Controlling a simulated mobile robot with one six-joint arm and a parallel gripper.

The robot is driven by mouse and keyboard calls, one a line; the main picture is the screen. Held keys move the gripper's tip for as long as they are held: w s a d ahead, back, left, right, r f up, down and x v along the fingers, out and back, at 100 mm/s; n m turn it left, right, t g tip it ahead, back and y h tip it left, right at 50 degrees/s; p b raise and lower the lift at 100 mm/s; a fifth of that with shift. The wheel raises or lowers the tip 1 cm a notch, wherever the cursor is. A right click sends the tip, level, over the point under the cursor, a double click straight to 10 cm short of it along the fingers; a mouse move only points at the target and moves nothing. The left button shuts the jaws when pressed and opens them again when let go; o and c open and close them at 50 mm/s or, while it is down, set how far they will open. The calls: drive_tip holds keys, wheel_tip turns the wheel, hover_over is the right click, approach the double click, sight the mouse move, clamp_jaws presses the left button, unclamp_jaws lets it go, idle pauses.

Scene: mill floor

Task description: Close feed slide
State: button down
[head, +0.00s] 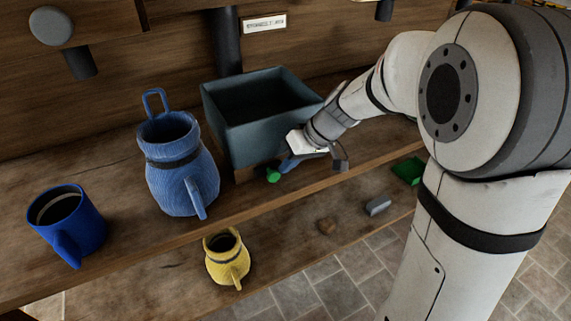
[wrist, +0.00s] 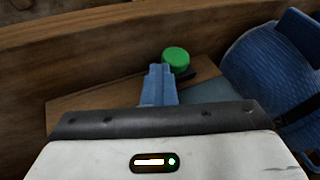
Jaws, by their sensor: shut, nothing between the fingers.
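The feed slide shows as a round green knob (head: 273,175) at the base of the dark grey-blue hopper (head: 262,135), which stands on the wooden shelf. In the wrist view the green knob (wrist: 176,58) sits at the end of a short dark bar (wrist: 191,76), just beyond my fingertips. My gripper (head: 285,166) is low beside the hopper's front, its blue fingers shut together with nothing between them; they also show in the wrist view (wrist: 160,70). The fingertips are very close to the knob; I cannot tell whether they touch. How far the slide sticks out is partly hidden by my gripper.
A blue jug (head: 180,170) stands left of the hopper, with a blue mug (head: 62,222) farther left. A yellow jug (head: 226,258) stands lower in front.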

drive_tip(key=d, duration=0.1)
drive_tip(key=w+d, duration=0.1)
drive_tip(key=d+r, duration=0.1)
drive_tip(key=shift+w, duration=0.15)
drive_tip(key=p+v, duration=0.1)
drive_tip(key=v, duration=0.9)
drive_tip(key=s+d+r+m+h+p, duration=0.2)
drive_tip(key=s+p, duration=0.4)
drive_tip(key=s, duration=0.3)
drive_tip(key=s+d+r+m+t+h+p, duration=0.1)
drive_tip(key=s+d+r+m+h+p, duration=0.1)
drive_tip(key=s+r+m+h+p, duration=0.2)
drive_tip(key=s+r+p, duration=0.1)
drive_tip(key=s+p, duration=0.2)
drive_tip(key=s, duration=0.2)
